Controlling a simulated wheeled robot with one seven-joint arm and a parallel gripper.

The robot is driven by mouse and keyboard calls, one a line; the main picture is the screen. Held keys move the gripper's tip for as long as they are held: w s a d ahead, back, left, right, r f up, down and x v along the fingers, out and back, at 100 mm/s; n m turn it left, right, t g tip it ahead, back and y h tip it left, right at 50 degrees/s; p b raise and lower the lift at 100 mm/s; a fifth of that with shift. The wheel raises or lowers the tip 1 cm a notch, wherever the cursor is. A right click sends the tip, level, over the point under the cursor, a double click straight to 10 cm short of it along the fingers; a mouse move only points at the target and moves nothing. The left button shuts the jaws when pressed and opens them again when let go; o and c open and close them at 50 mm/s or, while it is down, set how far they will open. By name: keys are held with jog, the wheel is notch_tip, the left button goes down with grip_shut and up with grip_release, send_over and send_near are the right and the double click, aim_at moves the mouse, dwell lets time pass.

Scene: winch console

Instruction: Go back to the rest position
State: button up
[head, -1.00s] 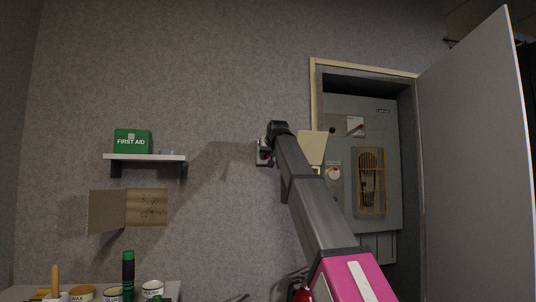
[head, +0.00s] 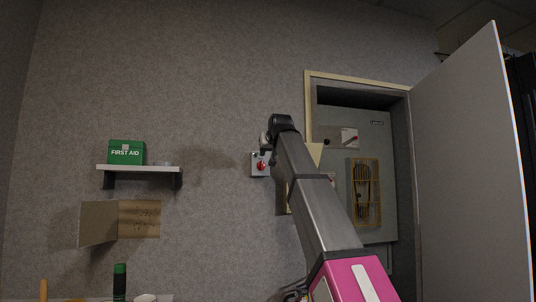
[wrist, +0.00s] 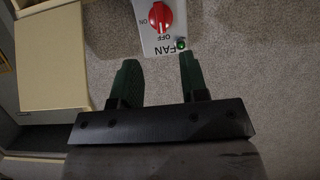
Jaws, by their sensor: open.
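The fan switch box (head: 256,170) is on the wall left of the cabinet, with a red rotary knob (head: 262,166). My gripper (head: 264,142) is raised near the wall, just above the switch in the head view. In the wrist view my gripper (wrist: 159,65) has its two dark green fingers apart with nothing between them, clear of the knob.
An open door panel (head: 470,150) stands at the right beside a recessed grey cabinet (head: 350,135). A shelf (head: 140,168) with a green first aid box (head: 126,153) and an open small wall box (head: 138,219) are at left. Bare wall lies between.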

dwell(0.3)
jog(key=w+d+f+m+g+h, duration=0.1)
jog(key=w+d+f+g, duration=0.15)
jog(key=f, duration=1.15)
jog(key=w+d+f+g+h, duration=0.1)
jog(key=w+d+f, duration=0.15)
jog(key=f, duration=1.25)
jog(key=s+d+f+g, duration=0.1)
jog(key=d+f, duration=0.1)
jog(key=f, duration=1)
jog(key=s+d+f+g, duration=0.1)
jog(key=d+f, duration=0.2)
jog(key=f, duration=0.9)
jog(key=s+d+f+g, duration=0.1)
jog(key=s+d+f, duration=0.15)
jog(key=f, duration=0.45)
jog(key=s+d+f+m+g+h, duration=0.1)
jog(key=s+f, duration=0.3)
jog(key=f, duration=0.2)
jog(key=s+d+f+g, duration=0.1)
jog(key=s+d+f, duration=0.15)
jog(key=f, duration=0.45)
jog(key=s+d+f+g, duration=0.2)
jog(key=s+f, duration=0.7)
jog(key=s+d+f+m+g, duration=0.1)
jog(key=s+d+f+g, duration=0.1)
jog(key=s+f, duration=0.7)
jog(key=shift+d+f+h, duration=0.2)
jog(key=shift+d+h, duration=0.1)
jog(key=shift+d, duration=0.05)
